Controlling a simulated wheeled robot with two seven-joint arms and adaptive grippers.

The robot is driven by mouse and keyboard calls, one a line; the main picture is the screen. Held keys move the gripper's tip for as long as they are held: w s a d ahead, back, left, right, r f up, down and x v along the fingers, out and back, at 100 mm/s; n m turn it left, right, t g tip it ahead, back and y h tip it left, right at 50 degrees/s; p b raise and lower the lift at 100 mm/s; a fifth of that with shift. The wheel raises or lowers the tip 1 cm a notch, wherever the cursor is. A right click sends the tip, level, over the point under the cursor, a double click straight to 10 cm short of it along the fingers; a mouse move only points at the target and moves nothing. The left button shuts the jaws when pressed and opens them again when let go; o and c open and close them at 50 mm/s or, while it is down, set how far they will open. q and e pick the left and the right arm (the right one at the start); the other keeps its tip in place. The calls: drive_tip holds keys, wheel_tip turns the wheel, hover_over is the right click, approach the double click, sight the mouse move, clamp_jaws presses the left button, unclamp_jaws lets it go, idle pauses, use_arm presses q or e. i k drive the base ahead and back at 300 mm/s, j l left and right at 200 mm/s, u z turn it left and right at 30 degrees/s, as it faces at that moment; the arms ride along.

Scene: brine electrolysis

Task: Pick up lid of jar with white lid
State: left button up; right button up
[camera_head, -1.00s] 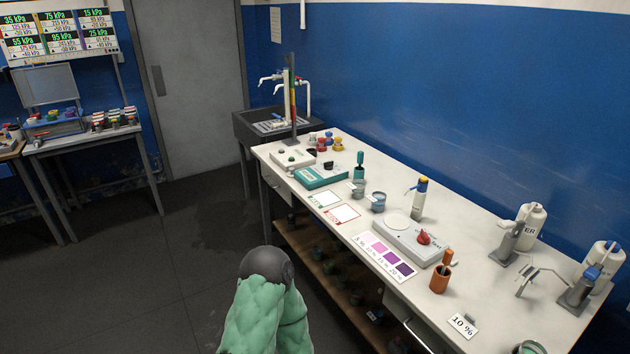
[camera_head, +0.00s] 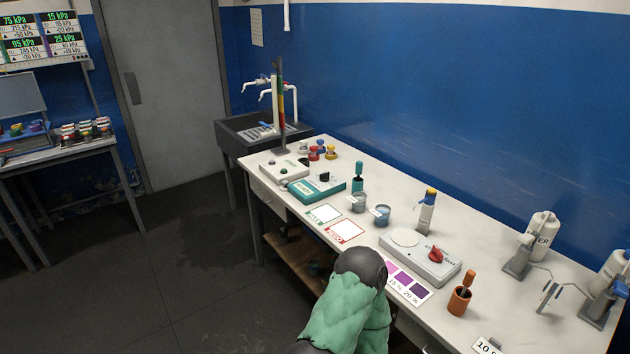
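I cannot make out a jar with a white lid for certain. Two small grey-blue jars with tags, one (camera_head: 359,202) behind the other (camera_head: 381,216), stand mid-bench. Small jars with red, yellow and blue lids (camera_head: 322,152) stand at the far end of the bench. Several more small jars with coloured lids (camera_head: 84,131) are on the left table, too small to tell each lid. One green-sleeved arm of mine reaches in from the bottom and hides part of the bench front. Neither gripper is in view.
The white bench (camera_head: 345,170) runs along the blue wall. It carries a hotplate with a red knob (camera_head: 420,258), an orange mortar (camera_head: 460,300) and a white bottle (camera_head: 540,232). A dark sink (camera_head: 232,134) stands beyond it. The floor (camera_head: 180,270) to the left is clear.

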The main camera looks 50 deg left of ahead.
sight(284, 188)
drive_tip(key=j+z, duration=0.15)
drive_tip(key=j, duration=0.55)
drive_tip(key=j+z, duration=0.15)
drive_tip(key=j, duration=0.55)
drive_tip(key=k+j+z, duration=0.15)
drive_tip(key=j, duration=0.5)
drive_tip(key=j+z, duration=0.15)
drive_tip(key=j, duration=0.55)
drive_tip(key=k, duration=0.05)
